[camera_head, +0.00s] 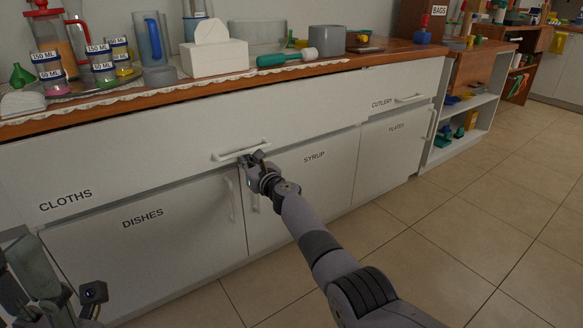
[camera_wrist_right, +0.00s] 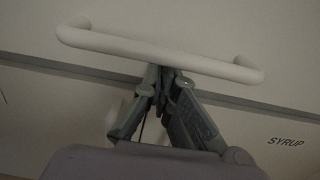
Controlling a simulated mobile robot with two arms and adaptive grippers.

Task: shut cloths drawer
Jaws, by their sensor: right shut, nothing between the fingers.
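The cloths drawer (camera_head: 120,165) is the wide white front with the label CLOTHS at its lower left. It looks flush or nearly flush with the cabinet; I cannot tell if a small gap is left. Its white bar handle (camera_head: 241,150) also shows large in the right wrist view (camera_wrist_right: 160,52). My right gripper (camera_head: 250,160) is shut and empty, with its fingertips just below the handle, close to the drawer front. In the right wrist view the closed fingertips (camera_wrist_right: 162,72) overlap the handle's lower edge; contact is unclear. Part of my left arm shows at the lower left; its fingers are not clear.
Below are the DISHES door (camera_head: 140,250) and the SYRUP door (camera_head: 310,180). The CUTLERY drawer (camera_head: 400,95) is at the right. The wooden counter (camera_head: 340,65) holds jars, a tissue box (camera_head: 213,52) and a green-handled tool (camera_head: 285,58). The tiled floor (camera_head: 460,240) is clear at the right.

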